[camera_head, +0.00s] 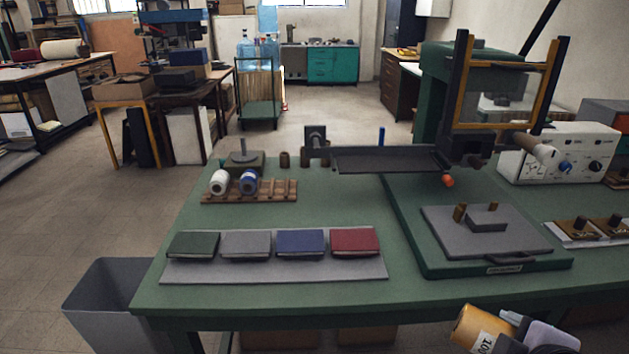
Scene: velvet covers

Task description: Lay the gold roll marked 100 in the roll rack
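The gold roll (469,326) shows at the bottom edge, right of centre, with "100" on its white end label. It is in front of the table's near edge, partly cut off by the frame. My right gripper (507,335) is against the roll and appears shut on it; its fingers are only partly visible. The wooden roll rack (278,191) lies on the table's left rear part. A white roll (219,182) and a blue roll (249,181) lie side by side in its left part. Its slots to the right are empty. My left gripper is not in view.
A grey mat (272,270) with green, grey, blue and red covers lies in front of the rack. A green press (480,215) with a grey plate stands at the right, and a dark tray arm (385,159) reaches left from it. A grey bin (105,300) stands at front left.

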